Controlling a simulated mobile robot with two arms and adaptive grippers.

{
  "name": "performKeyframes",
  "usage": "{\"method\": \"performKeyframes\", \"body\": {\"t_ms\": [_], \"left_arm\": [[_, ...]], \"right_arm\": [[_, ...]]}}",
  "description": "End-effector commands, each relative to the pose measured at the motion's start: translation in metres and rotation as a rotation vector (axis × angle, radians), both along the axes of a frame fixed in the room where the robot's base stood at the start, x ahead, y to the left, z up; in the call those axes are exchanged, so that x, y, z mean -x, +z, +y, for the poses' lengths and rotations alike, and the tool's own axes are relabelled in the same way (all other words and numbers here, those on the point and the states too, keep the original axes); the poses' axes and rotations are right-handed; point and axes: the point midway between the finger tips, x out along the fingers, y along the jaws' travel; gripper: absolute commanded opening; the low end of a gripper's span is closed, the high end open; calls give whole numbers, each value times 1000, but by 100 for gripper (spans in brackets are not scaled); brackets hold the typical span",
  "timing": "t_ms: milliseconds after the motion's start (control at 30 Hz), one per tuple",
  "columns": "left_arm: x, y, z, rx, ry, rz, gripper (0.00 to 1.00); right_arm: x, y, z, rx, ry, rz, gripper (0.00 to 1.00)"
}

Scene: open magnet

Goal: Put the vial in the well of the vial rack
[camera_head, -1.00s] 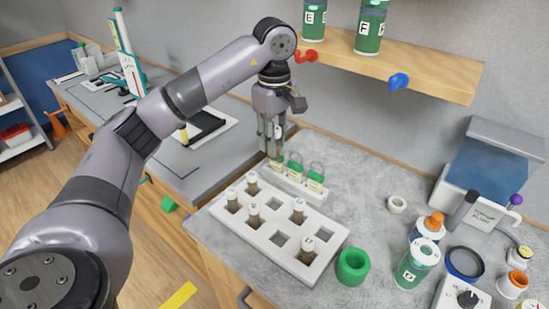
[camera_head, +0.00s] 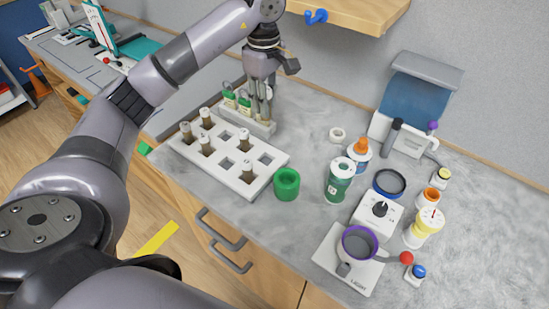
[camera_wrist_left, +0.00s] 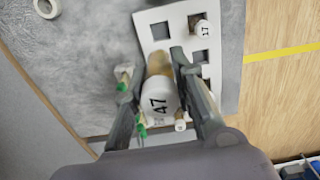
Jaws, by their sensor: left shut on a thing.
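The white vial rack (camera_head: 212,165) stands on the grey bench in the head view, with several capped brown vials in its square wells and some wells empty. My left gripper (camera_head: 262,112) points down behind the rack's right end, by the small holder with green-tagged items. In the wrist view its fingers (camera_wrist_left: 166,75) are shut on a vial (camera_wrist_left: 162,100) with a white numbered cap. That vial is largely hidden in the head view. My right gripper is not in view.
The pale holder with green-tagged padlocks (camera_head: 262,129) stands close beside the gripper. A green ring (camera_head: 287,184) stands by the rack's right corner. A tape roll (camera_head: 337,134), bottles and a small device (camera_head: 376,213) stand further right. The wooden shelf (camera_head: 365,12) is above.

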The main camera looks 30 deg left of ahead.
Motion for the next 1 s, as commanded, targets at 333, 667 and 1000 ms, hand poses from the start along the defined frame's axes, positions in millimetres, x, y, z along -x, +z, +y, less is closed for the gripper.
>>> {"method": "performKeyframes", "body": {"t_ms": [333, 667, 1000], "left_arm": [[2, -92, 0, 0, -1, 8, 0], [0, -134, 0, 1, -1, 2, 0], [0, -174, 0, 0, -2, 0, 0]], "right_arm": [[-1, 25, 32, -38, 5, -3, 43], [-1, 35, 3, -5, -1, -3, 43], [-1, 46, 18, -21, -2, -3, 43]]}}
